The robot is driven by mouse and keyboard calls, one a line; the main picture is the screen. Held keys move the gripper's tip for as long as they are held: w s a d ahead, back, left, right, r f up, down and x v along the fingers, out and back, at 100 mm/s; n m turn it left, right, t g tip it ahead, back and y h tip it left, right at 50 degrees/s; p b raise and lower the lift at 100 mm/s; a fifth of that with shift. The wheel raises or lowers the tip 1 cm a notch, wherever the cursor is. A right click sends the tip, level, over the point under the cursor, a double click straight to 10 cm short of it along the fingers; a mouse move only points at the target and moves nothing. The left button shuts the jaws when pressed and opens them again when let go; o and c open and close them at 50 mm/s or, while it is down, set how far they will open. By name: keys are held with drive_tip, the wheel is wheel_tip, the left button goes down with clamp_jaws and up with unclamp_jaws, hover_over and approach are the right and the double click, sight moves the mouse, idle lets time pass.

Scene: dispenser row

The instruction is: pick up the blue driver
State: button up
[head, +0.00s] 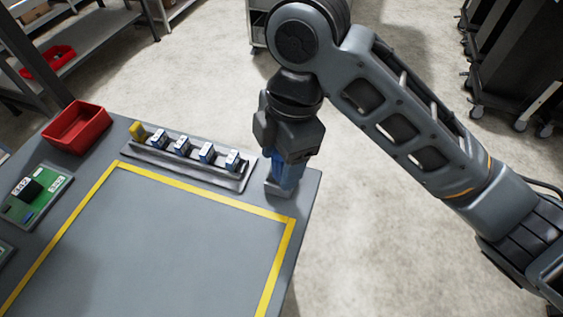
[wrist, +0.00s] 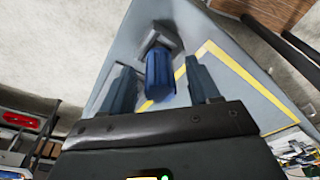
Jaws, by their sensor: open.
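The blue driver (wrist: 160,75) stands in a grey holder (wrist: 157,40) near the table corner. In the head view the driver (head: 287,173) shows below my gripper, and its holder (head: 279,189) sits at the right end of the dispenser row. My gripper (wrist: 162,88) is open, with one finger on each side of the driver in the wrist view. I see gaps between the fingers and the driver. In the head view my gripper (head: 286,160) hides the driver's upper part.
A grey rack (head: 190,168) with several blue-and-white dispensers and a yellow item (head: 138,131) stands left of the driver. A red bin (head: 77,127) and a green board (head: 35,195) are farther left. The yellow-taped table area (head: 160,245) is clear.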

drive_tip(key=shift+a+f, duration=0.1)
drive_tip(key=shift+f, duration=0.65)
drive_tip(key=shift+c, duration=0.2)
clamp_jaws()
drive_tip(key=shift+r, duration=0.15)
drive_tip(key=shift+r, duration=0.5)
drive_tip(key=r, duration=0.3)
drive_tip(key=shift+d+r, duration=0.15)
drive_tip(key=shift+d, duration=0.05)
drive_tip(key=s+d+r, duration=0.2)
drive_tip(key=d+r, duration=0.4)
drive_tip(key=d, duration=0.5)
drive_tip(key=shift+r, duration=0.25)
